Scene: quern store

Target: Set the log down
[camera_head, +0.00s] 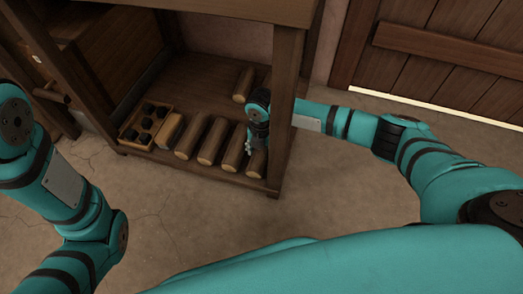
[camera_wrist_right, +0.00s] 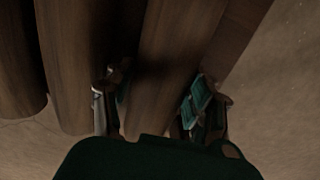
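The log (camera_head: 257,163) is a brown wooden cylinder. It lies on the low shelf at the right end of a row of logs, close beside the shelf's right post. My right gripper (camera_head: 257,142) is over it, with a finger on each side. In the right wrist view the log (camera_wrist_right: 168,65) runs between the two fingers of the right gripper (camera_wrist_right: 158,108), which look closed against its sides. The log's underside is hidden, but in the head view it appears to lie level with its neighbours. My left arm shows at the left, but its gripper is out of view.
Several similar logs (camera_head: 211,142) lie to the left on the shelf (camera_head: 204,82), with a tray (camera_head: 136,141) of dark lumps beyond them. Another log (camera_head: 243,84) lies farther back. A wooden post (camera_head: 287,99) stands just right of my right gripper. The floor in front is clear.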

